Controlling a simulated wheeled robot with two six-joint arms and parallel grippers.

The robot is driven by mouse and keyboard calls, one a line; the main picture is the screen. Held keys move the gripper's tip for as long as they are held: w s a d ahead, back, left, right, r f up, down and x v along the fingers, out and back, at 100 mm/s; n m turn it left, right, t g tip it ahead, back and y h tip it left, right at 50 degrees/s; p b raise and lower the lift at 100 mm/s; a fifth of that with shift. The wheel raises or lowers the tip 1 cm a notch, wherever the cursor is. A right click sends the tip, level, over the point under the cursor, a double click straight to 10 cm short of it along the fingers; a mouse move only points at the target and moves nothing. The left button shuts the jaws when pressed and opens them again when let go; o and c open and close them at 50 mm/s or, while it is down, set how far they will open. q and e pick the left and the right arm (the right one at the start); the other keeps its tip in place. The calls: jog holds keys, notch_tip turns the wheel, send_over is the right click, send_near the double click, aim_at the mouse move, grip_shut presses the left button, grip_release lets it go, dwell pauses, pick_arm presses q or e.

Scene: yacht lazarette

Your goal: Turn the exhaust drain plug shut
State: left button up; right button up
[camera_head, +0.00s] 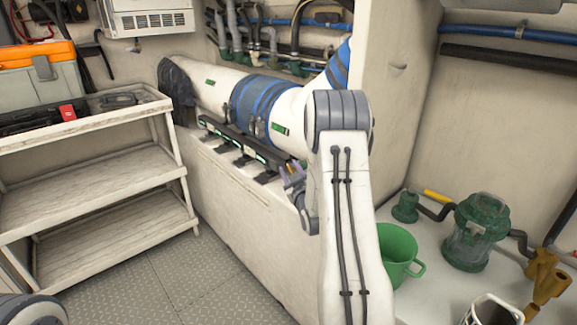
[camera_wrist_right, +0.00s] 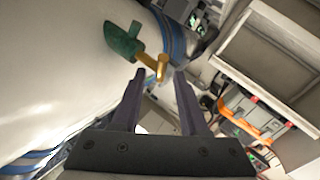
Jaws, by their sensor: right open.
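A brass-coloured fitting (camera_wrist_right: 150,63), apparently the drain plug, shows on the white exhaust pipe in the right wrist view, with a green piece (camera_wrist_right: 122,42) at its left end. The plug cannot be made out in the head view. My right gripper (camera_wrist_right: 159,74) is open, its two fingers apart. The fitting's right end appears between and just beyond the fingertips; I cannot tell whether they touch it. In the head view my right gripper (camera_head: 291,181) is beside the low white wall, below the white exhaust pipe (camera_head: 218,87) with blue bands. My left gripper is out of view.
A shelf rack (camera_head: 92,190) with an orange-topped toolbox (camera_head: 38,62) stands at left. A green bucket (camera_head: 398,252), a green strainer (camera_head: 474,232) and a brass fitting (camera_head: 545,278) are at right. Bare floor (camera_head: 195,272) lies in front of the wall.

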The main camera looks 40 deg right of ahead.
jog(key=shift+x, duration=1)
jog(key=shift+c, duration=0.2)
